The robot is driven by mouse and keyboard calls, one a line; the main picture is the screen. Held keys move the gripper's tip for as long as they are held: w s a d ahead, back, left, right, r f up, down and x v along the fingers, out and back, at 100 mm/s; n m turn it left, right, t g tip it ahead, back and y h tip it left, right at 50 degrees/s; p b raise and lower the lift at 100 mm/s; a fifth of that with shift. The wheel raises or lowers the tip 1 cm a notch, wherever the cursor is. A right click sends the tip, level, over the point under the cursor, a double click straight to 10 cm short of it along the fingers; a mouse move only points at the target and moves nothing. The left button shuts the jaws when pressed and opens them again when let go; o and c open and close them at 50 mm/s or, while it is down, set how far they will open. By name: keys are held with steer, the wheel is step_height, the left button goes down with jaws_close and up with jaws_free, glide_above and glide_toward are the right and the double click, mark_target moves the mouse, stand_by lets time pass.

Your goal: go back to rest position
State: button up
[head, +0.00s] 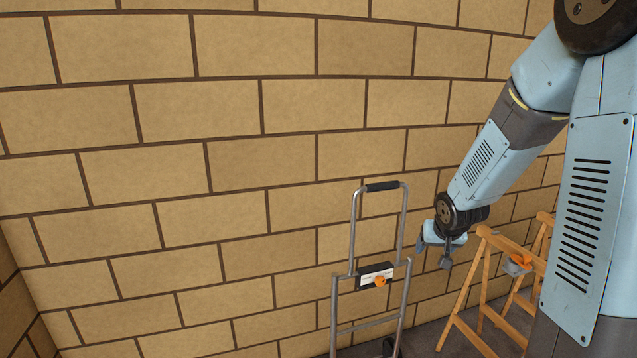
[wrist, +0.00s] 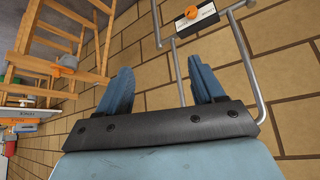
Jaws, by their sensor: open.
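My gripper (head: 434,254) hangs at the end of my arm in the head view, in front of the brick wall. It appears just right of the hand truck's upper frame and left of the wooden sawhorse.
A grey metal hand truck (head: 352,238) carries a black-and-white box (head: 368,276) with an orange knob. A wooden sawhorse (head: 463,287) bears a small orange-and-grey item (head: 516,265). Brick wall (head: 150,110) fills the background. Left of the hand truck looks clear.

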steer(key=s+a+r, duration=0.2)
steer(key=s+r, duration=0.4)
steer(key=s, duration=0.3)
steer(key=s+a+r+n+g, duration=0.1)
steer(key=s+a+r, duration=0.1)
steer(key=s+r, duration=0.4)
steer(key=s+a+r, duration=0.2)
steer(key=s+r, duration=0.4)
steer(key=s, duration=0.7)
steer(key=shift+a+r+y, duration=0.15)
steer(key=shift+a+y, duration=0.15)
steer(key=shift+y, duration=0.1)
